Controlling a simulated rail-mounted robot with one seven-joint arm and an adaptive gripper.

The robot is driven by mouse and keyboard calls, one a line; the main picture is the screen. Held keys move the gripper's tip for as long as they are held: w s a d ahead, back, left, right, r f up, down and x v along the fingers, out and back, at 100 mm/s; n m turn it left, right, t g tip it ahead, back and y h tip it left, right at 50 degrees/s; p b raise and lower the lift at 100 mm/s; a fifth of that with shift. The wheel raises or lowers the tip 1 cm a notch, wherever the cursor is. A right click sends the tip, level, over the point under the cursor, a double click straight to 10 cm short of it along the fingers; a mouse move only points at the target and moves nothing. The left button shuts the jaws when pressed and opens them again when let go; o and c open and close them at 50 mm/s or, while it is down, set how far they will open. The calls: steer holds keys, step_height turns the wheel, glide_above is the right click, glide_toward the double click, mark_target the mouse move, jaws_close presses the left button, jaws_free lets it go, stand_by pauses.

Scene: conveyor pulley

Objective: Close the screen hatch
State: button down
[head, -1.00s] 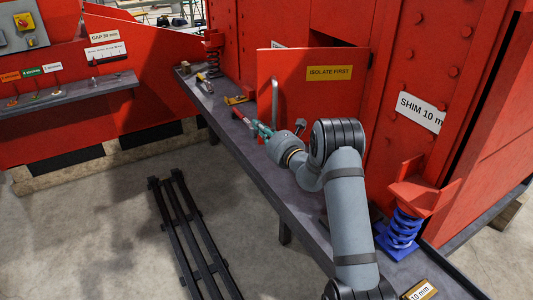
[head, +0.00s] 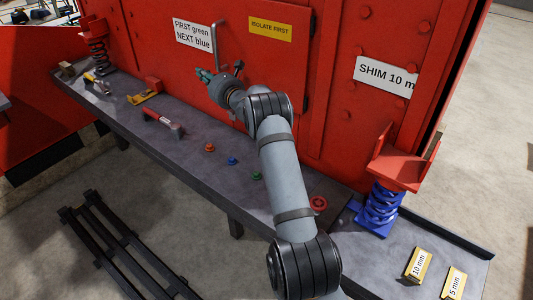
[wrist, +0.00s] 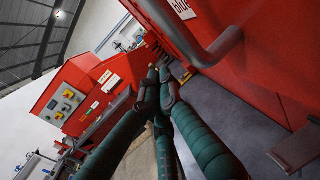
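The red screen hatch (head: 272,62) bears a yellow ISOLATE FIRST label (head: 270,28) and lies flush or nearly flush with the red wall; I cannot tell if a small gap is left. Its grey bar handle (head: 218,42) stands upright at its left side and shows large in the wrist view (wrist: 215,48). My gripper (head: 203,75) is beside the handle's lower end, at its left. In the wrist view my teal fingers (wrist: 164,72) come together at the tips with nothing between them. The handle is outside the fingers; contact cannot be told.
A grey bench (head: 185,150) runs below the hatch, with a red-handled tool (head: 163,122), a yellow-based piece (head: 145,96) and small coloured knobs on it. A blue spring (head: 379,207) stands at right. A black rack (head: 115,245) lies on the floor.

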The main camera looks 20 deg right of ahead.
steer(key=s+a+b, duration=0.6)
steer(key=a, duration=0.5)
steer(key=shift+s+a+f, duration=0.25)
steer(key=shift+s, duration=0.05)
